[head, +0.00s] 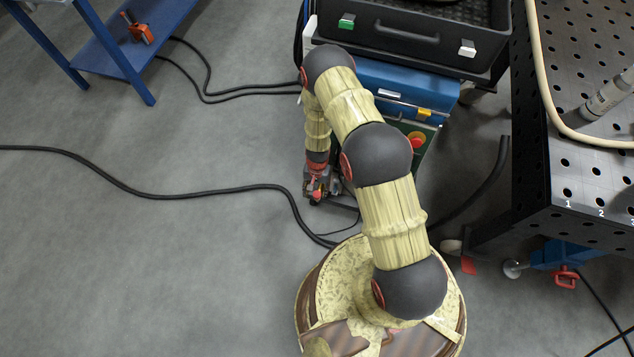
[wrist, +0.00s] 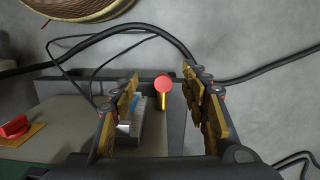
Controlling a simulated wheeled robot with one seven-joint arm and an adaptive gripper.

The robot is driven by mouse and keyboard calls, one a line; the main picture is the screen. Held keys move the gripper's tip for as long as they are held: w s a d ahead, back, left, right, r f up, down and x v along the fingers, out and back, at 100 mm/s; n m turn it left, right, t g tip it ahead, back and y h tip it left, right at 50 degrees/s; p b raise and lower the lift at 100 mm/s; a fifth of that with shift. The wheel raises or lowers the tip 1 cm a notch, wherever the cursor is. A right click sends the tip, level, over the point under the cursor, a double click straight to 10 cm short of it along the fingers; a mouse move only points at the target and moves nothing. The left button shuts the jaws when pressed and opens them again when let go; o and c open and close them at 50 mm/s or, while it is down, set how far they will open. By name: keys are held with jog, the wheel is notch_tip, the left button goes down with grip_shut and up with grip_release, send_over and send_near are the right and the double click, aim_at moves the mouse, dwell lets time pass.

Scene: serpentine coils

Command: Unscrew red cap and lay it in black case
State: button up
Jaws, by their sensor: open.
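The red cap (wrist: 162,83) shows in the wrist view as a round red top on a brass-coloured stem. My gripper (wrist: 163,90) is open, with one finger on each side of the cap and visible gaps on both sides. I cannot tell how far the fingertips are above it. In the head view my gripper (head: 319,184) hangs low beside the blue and green machine, and I cannot pick out the cap there. The black case (head: 395,45) sits open on top of the machine, with a dark foam lining; its far part is cut off by the picture edge.
A red knob (head: 416,141) is on the machine's side. A perforated black table (head: 590,185) with a hose (head: 540,70) stands at the right. A blue bench (head: 118,50) is at the upper left.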

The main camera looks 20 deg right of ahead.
aim_at(317, 194)
jog(key=w+f+m, duration=0.1)
jog(key=m, duration=0.6)
jog(key=w+f+m+p, duration=0.1)
jog(key=m, duration=0.7)
jog(key=w+d+f+m+t+p, duration=0.1)
jog(key=m, duration=0.6)
jog(key=shift+w+f+m+h, duration=0.2)
jog(key=shift+f+m+h, duration=0.1)
jog(key=shift+m, duration=0.1)
jog(key=m, duration=0.4)
jog(key=shift+d+m, duration=0.35)
jog(key=shift+m, duration=0.05)
notch_tip(317, 194, down, 9)
jog(key=b, duration=0.7)
jog(key=shift+r, duration=0.15)
jog(key=c, duration=1.1)
grip_shut()
